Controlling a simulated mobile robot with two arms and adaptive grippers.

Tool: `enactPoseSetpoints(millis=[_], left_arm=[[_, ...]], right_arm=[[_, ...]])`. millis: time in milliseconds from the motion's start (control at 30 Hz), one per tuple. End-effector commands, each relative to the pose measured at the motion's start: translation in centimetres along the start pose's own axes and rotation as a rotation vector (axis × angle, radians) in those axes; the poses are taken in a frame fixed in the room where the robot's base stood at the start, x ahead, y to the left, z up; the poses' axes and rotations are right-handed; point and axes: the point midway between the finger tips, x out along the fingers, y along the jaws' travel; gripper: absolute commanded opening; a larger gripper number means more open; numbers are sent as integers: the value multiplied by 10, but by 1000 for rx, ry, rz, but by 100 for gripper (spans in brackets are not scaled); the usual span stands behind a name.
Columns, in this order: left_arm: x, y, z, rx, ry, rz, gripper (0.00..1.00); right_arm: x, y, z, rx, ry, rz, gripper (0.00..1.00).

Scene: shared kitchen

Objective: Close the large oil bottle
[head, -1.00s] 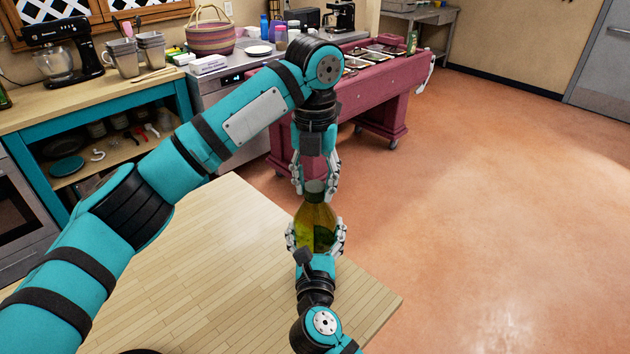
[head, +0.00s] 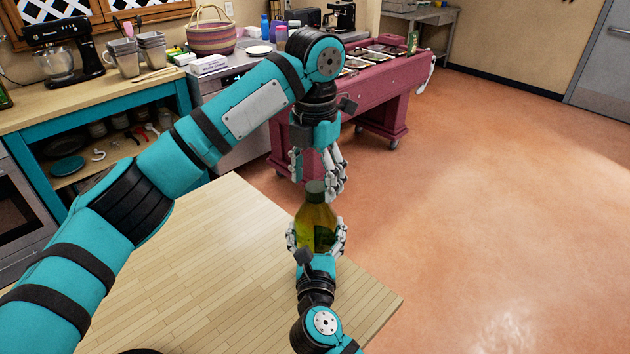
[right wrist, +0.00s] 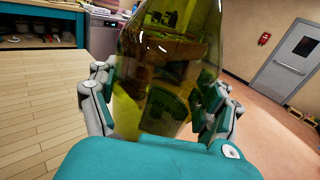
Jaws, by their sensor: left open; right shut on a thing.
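The large oil bottle (head: 315,222) is yellow-green glass and stands upright above the corner of the wooden table in the head view. A greyish cap (head: 315,187) shows at its top; I cannot tell how tightly it sits. My right gripper (head: 317,240) is shut around the bottle's body from the near side. The right wrist view shows the bottle (right wrist: 168,75) between its fingers, with the upper part out of frame. My left gripper (head: 319,180) points down just above the cap, open, with its fingers apart; I cannot tell if they touch it.
The wooden table (head: 190,270) is clear around the bottle. A dark red cart (head: 385,100) with trays stands beyond it. A counter (head: 100,90) with a mixer and metal containers is at the back left. Open floor (head: 480,200) lies to the right.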

Motion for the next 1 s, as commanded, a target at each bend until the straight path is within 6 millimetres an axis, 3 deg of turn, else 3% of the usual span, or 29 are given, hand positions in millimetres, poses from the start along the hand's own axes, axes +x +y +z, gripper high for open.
enactPoseSetpoints(millis=[300, 500, 933, 967, 1000], left_arm=[[-68, 0, 0, -2, -4, 4, 63], [-99, 0, 0, 0, -1, 2, 63], [-110, 0, -1, 1, 0, 0, 63], [-110, 0, -1, 1, 0, 0, 63], [-110, 0, -1, 1, 0, 0, 63]], right_arm=[[0, -1, -2, -3, 4, -2, 0], [0, -1, -2, -3, 4, -2, 0], [0, -1, -2, -3, 4, -1, 0], [0, -1, -2, -3, 4, -1, 80], [0, 0, -2, -3, 4, -1, 85]])
